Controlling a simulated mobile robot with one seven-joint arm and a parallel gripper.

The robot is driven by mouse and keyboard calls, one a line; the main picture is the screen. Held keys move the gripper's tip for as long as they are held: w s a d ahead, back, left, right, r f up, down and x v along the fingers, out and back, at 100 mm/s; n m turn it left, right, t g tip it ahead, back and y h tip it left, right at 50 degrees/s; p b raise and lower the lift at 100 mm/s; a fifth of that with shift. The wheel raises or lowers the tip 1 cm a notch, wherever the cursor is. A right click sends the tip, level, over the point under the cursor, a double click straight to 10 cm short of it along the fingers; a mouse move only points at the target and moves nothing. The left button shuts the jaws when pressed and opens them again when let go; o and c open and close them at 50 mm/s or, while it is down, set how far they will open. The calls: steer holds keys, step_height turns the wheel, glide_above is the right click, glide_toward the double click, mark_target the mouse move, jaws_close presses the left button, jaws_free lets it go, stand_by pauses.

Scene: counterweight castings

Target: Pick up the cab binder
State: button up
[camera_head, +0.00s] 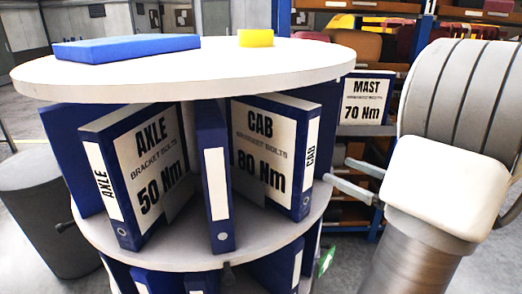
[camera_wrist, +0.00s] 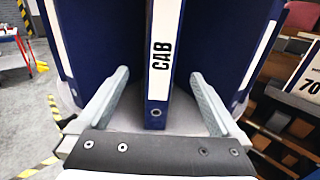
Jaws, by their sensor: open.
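The cab binder (camera_head: 268,155) is blue with a white label reading CAB, BRACKET BOLTS, 80 Nm. It stands upright on the upper tier of a round rotating stand (camera_head: 240,258), at the right side. In the wrist view its CAB spine (camera_wrist: 161,60) faces me, near the middle between the two fingers. My gripper (camera_head: 337,171) is open and empty, just right of the binder's spine in the head view. In the wrist view the fingers (camera_wrist: 160,76) lie to either side of the spine, with gaps on both sides.
The axle binder (camera_head: 140,175) and a plain-spined blue binder (camera_head: 216,185) stand on the same tier. A blue binder (camera_head: 125,47) and a yellow block (camera_head: 256,38) lie on the stand's top. More binders fill the tier below.

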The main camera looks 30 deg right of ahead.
mark_target(310, 157)
steer(key=p+x, duration=0.1)
steer(key=x, duration=1)
steer(key=shift+w+a, duration=0.1)
steer(key=shift+w, duration=0.2)
steer(key=shift+d+p+x, duration=0.15)
steer(key=shift+p+x, duration=0.1)
steer(key=shift+x, duration=1.1)
steer(key=shift+d+p+x, duration=0.1)
steer(key=shift+p+x, duration=0.15)
steer(key=shift+x, duration=1.15)
steer(key=shift+f, duration=0.1)
jaws_close()
